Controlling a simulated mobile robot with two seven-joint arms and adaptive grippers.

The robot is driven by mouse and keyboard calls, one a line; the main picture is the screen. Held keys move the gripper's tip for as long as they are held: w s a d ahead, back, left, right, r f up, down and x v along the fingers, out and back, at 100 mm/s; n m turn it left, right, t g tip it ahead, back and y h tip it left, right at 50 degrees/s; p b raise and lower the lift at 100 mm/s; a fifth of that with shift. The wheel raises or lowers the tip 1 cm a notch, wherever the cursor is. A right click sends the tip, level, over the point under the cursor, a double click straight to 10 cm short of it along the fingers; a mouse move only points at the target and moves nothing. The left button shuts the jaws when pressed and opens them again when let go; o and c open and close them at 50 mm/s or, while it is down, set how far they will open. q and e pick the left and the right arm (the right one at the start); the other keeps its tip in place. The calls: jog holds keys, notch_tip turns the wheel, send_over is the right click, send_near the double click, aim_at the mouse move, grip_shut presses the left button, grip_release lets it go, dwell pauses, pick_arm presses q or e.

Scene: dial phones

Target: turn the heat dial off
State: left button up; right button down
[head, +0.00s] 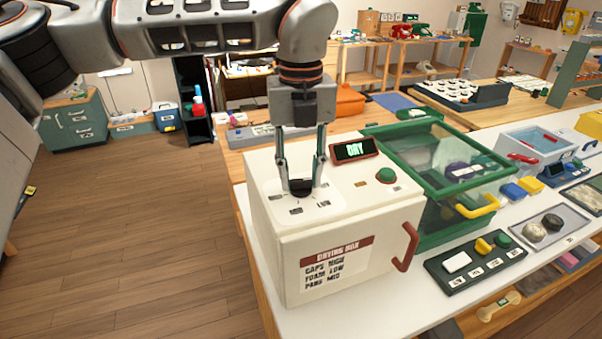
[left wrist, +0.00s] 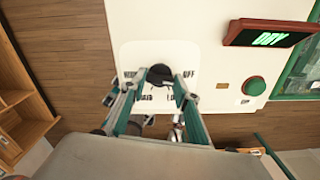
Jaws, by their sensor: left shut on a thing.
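The heat dial (head: 301,188) is a small black knob on a pale plate on top of the white drying box (head: 380,225). It also shows in the left wrist view (left wrist: 159,73), with labels around it; OFF reads at its upper right. Which label the dial points at I cannot tell. My left gripper (head: 302,181) comes down from above and is shut on the dial, one finger on each side. In the left wrist view its fingers hide part of the lower labels. My right gripper is not in view.
A display reading DRY (head: 354,150) and a green button (head: 386,175) sit right of the dial. A red handle (head: 406,247) is on the box's front. A green-framed clear case (head: 477,184) stands close on the right. The floor at left is clear.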

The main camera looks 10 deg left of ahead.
aim_at(301, 180)
pick_arm(q)
jog(key=shift+s+f+n, duration=0.15)
jog(key=shift+f+n, duration=0.05)
jog(key=shift+n, duration=0.9)
jog(key=o, duration=1.1)
jog(key=shift+r, duration=0.1)
jog(key=shift+r, duration=0.1)
jog(key=shift+r, duration=0.3)
notch_tip(301, 180, up, 11)
jog(key=shift+r, duration=0.15)
